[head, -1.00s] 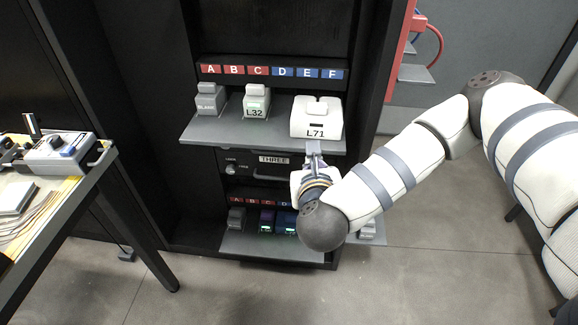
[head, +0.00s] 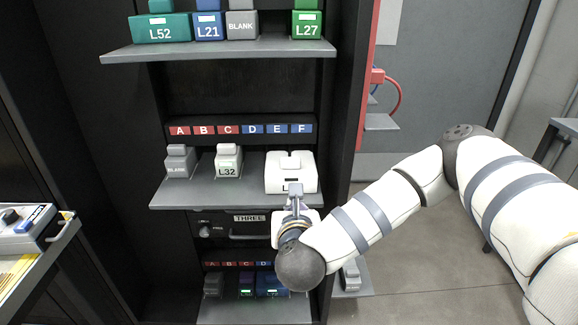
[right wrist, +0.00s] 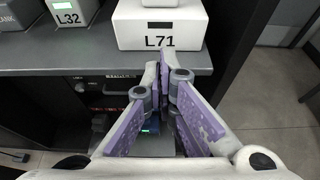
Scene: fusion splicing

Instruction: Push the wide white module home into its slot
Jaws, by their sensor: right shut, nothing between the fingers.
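The wide white module (head: 291,168), marked L71, sits upright on the middle shelf below labels E and F. Its front lies near the shelf's front edge. It also shows at the top of the right wrist view (right wrist: 160,26). My right gripper (head: 295,192) is shut and empty, in front of the module's lower front face and partly hiding its label in the head view. In the right wrist view its fingertips (right wrist: 158,66) are just below the L71 label. I cannot tell whether they touch the module. My left gripper is not in view.
On the same shelf (head: 220,199) stand module L32 (head: 228,162) and a grey blank (head: 179,163) to the left. An upper shelf (head: 220,47) holds several modules. A lower shelf (head: 255,312) and a handle (head: 250,237) lie below. A cabinet side wall (head: 345,100) stands close on the right.

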